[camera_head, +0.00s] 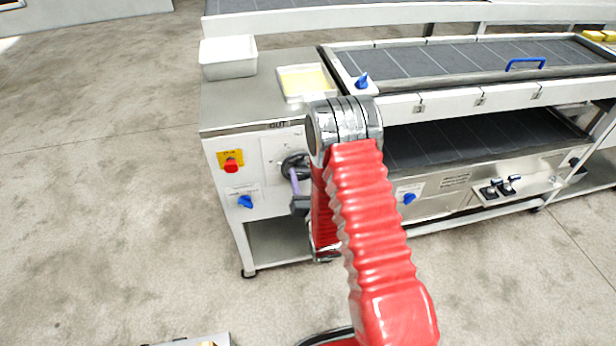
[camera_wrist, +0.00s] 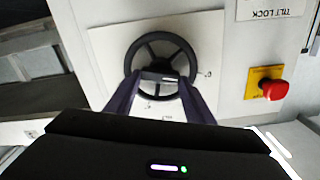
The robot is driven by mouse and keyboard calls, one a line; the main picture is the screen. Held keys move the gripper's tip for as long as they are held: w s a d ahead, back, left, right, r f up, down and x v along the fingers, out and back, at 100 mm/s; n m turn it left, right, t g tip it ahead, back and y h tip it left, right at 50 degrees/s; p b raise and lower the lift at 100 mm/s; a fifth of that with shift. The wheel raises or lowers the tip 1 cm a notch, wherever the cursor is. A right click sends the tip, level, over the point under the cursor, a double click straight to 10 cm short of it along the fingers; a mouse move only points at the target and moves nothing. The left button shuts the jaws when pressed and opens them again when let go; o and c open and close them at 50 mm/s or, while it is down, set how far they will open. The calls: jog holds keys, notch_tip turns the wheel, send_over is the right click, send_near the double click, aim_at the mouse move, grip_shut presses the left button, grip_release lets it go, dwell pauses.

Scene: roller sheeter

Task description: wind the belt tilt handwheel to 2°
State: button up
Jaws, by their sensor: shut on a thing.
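The belt tilt handwheel (camera_head: 292,164) is a dark spoked wheel on a pale plate at the machine's left front panel, partly hidden by my arm. In the wrist view the handwheel (camera_wrist: 133,60) shows from close up, the picture appearing upside down. My gripper (camera_wrist: 160,81) has its two dark fingers at the near part of the wheel, shut on it. In the head view my gripper (camera_head: 296,182) reaches the wheel from the front. Small marks on the plate (camera_wrist: 207,50) are too small to read, so I cannot tell the angle.
A red emergency stop (camera_head: 231,165) on yellow and a blue knob (camera_head: 245,202) sit left of the wheel; another blue knob (camera_head: 408,198) is to its right. A white bin (camera_head: 228,70) and a tray (camera_head: 287,95) stand on top. The floor at left is clear.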

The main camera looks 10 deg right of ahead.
jog(key=shift+d+m, duration=0.2)
jog(key=shift+m, duration=0.2)
jog(key=m, duration=0.4)
jog(key=shift+f, duration=0.1)
jog(key=m, duration=0.5)
jog(key=shift+d+f, duration=0.15)
jog(key=o, duration=1.1)
jog(key=shift+c, duration=0.2)
